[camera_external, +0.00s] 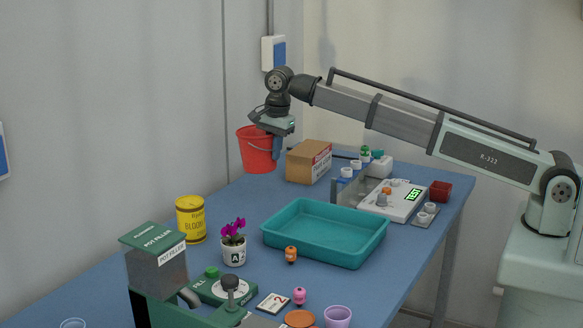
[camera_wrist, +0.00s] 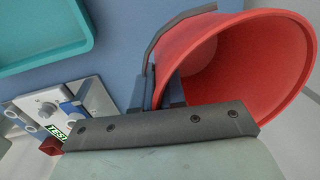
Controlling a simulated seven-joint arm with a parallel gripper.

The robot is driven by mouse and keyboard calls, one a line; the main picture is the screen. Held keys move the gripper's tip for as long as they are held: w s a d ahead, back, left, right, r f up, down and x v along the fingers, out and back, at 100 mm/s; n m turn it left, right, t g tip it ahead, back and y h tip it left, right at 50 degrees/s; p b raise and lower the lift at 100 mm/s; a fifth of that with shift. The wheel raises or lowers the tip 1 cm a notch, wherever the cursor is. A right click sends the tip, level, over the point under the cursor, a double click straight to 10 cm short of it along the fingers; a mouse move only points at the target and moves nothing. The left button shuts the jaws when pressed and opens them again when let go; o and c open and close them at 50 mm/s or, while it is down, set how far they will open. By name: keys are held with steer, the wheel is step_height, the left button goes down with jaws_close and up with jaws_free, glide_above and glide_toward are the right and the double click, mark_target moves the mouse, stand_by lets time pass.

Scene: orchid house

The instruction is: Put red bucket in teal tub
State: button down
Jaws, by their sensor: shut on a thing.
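The red bucket (camera_external: 257,150) hangs from my gripper (camera_external: 272,128) at the far left of the blue table, beside the cardboard box. Its open mouth faces up in the external view and it looks about upright. In the wrist view the bucket (camera_wrist: 240,60) fills the right side, with my gripper (camera_wrist: 155,90) shut at its rim. The teal tub (camera_external: 325,252) sits empty on the middle of the table, nearer the camera than the bucket. The tub (camera_wrist: 90,35) also shows at the wrist view's top left. The bucket is well apart from the tub.
A cardboard box (camera_external: 304,165) stands between bucket and scale (camera_external: 392,203). A yellow tin (camera_external: 190,219), an orchid pot (camera_external: 234,252) and an orange figure (camera_external: 291,255) stand near the tub. The green pot filler (camera_external: 155,262) is at the front. Walls rise behind the table.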

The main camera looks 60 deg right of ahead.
steer(key=s+a+r, duration=0.1)
steer(key=s+a, duration=0.1)
steer(key=a, duration=0.2)
steer(key=n+g+y, duration=0.1)
steer(key=n+y, duration=0.1)
steer(key=n, duration=1.6)
glide_above(329, 236)
steer(key=shift+f, duration=5.15)
steer(key=shift+f, duration=0.1)
